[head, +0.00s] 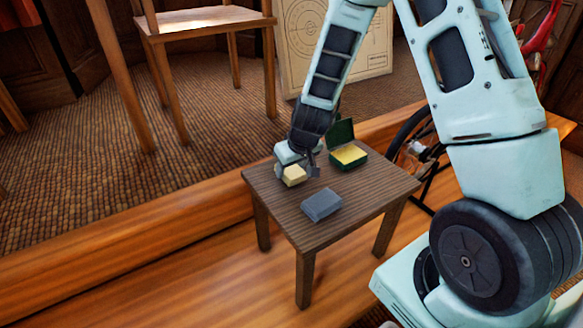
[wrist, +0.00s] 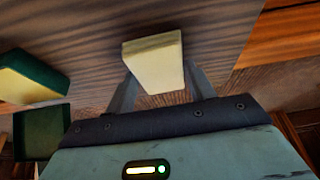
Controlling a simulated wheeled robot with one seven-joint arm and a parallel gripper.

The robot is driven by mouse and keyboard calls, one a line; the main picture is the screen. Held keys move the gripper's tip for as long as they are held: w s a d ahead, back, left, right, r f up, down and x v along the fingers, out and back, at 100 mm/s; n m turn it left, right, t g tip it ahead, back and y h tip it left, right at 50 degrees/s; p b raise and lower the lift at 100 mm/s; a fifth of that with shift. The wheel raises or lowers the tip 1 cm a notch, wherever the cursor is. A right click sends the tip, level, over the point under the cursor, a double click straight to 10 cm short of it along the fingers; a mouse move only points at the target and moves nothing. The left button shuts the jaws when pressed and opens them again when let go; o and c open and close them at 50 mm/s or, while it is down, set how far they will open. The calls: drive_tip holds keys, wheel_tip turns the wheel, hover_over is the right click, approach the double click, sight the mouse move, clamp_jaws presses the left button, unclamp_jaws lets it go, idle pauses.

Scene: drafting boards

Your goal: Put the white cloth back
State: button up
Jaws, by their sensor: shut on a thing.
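My gripper (head: 297,172) is over the far left part of the small wooden table. It is shut on a pale cream block (head: 294,176), which may be the folded white cloth; it looks more yellowish than white. In the wrist view the cream block (wrist: 154,63) sits between the two fingers, with its broad face showing. I cannot tell whether it touches the tabletop. An open green box (head: 342,160) with a pale yellow filling stands right of my gripper, its lid raised. The box's yellow filling (wrist: 22,88) also shows at the wrist view's left edge.
A dark grey box (head: 321,205) lies on the small table (head: 300,216), nearer than my gripper. The tabletop's right and front parts are bare. A wooden chair (head: 205,22) stands behind on the carpet, and a wheel (head: 408,145) is beyond the table's right side.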

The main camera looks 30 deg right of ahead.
drive_tip(key=o, duration=0.9)
drive_tip(key=shift+f, duration=0.1)
